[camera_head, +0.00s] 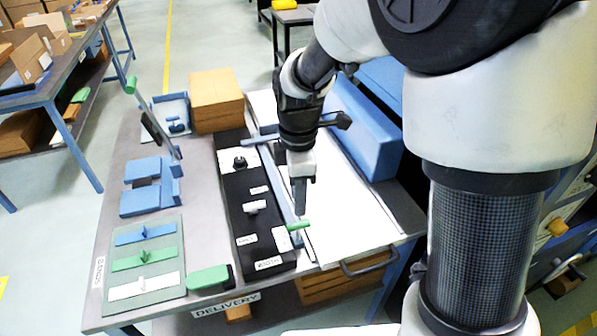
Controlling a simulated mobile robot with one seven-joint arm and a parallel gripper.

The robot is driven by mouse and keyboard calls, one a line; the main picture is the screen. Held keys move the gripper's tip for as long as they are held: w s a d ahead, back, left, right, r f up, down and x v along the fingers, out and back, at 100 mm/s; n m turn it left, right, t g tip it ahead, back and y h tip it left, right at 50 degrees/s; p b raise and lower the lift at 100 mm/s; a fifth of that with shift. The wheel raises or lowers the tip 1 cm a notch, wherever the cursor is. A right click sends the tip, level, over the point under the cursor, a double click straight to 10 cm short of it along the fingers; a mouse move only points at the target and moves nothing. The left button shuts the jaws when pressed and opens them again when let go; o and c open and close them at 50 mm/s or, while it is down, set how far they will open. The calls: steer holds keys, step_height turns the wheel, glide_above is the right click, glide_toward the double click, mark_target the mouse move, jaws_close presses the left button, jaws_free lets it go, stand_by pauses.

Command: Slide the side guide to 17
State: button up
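My gripper (299,208) points down over the front right part of the black unit (231,187) on the grey table. A small green handle (298,226) is right below its fingertips, at the front end of a long grey-blue bar (276,180). This bar and handle look like the side guide, but I cannot be sure. The fingers appear edge-on as one narrow shape, so their opening is hidden. I cannot tell whether they touch the handle. White paper (350,215) lies to the right of the bar. No scale number, including 17, is readable.
A blue box-shaped roll housing (360,125) stands behind the paper. At left are a board with blue, green and white pieces (143,262), blue blocks (150,187) and a green-topped block (208,278). A cardboard box (216,98) is at the back. A tall lever (152,118) leans nearby.

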step_height(320, 180, up, 6)
steer(key=shift+f+p, duration=0.1)
steer(key=shift+p, duration=0.2)
stand_by(0.3)
steer(key=s+d+r+m+t+p, duration=0.2)
steer(key=s+d+r+m+p, duration=0.3)
steer(key=s+r+m, duration=0.2)
steer(key=s+d+r+m+t+p, duration=0.3)
steer(key=s+d+r+m+p, duration=0.2)
steer(key=s+r+m, duration=0.3)
step_height(320, 180, up, 6)
steer(key=d+m, duration=0.1)
steer(key=m, duration=0.3)
steer(key=shift+d+r+t+p, duration=0.15)
steer(key=shift+d+t+p, duration=0.15)
steer(key=shift+p, duration=0.05)
